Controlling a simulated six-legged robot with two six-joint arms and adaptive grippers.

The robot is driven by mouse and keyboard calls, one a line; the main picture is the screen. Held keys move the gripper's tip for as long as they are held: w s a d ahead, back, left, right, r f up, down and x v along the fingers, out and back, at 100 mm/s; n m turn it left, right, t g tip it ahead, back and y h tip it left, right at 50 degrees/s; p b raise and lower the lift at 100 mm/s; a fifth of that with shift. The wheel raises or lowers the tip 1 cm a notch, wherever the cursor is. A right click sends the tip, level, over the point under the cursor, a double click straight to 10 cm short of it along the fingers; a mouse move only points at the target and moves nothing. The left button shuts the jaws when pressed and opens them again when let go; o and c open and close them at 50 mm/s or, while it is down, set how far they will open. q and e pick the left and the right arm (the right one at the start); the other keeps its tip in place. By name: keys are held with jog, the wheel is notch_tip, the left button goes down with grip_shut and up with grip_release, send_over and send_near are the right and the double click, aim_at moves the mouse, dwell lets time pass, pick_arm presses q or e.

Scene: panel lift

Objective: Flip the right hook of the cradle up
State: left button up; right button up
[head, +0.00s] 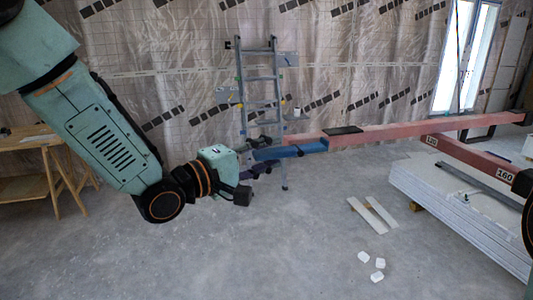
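The cradle of the panel lift shows as a long reddish bar (410,130) across the right half, with a dark pad on top. A blue bar (292,150) joins its left end. My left gripper (259,167) is in the middle of the view, close to the blue bar's left end. Its fingers are small and dark against purple parts there, so I cannot tell whether they touch or are open or shut. Neither hook can be made out clearly; the bar's far right end (523,117) is dark and small. My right gripper is not in view.
A numbered red beam (468,157) runs below the bar at the right. A stack of white panels (465,205) lies under it. A ladder (260,90) leans at the back wall. A wooden table (28,140) stands left. White strips and small blocks lie on the floor.

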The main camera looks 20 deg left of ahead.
pick_arm(q)
jog(key=shift+a, duration=0.2)
jog(key=shift+w+d, duration=0.15)
jog(key=shift+d, duration=0.25)
jog(key=c, duration=0.6)
jog(key=shift+a, duration=0.2)
grip_shut()
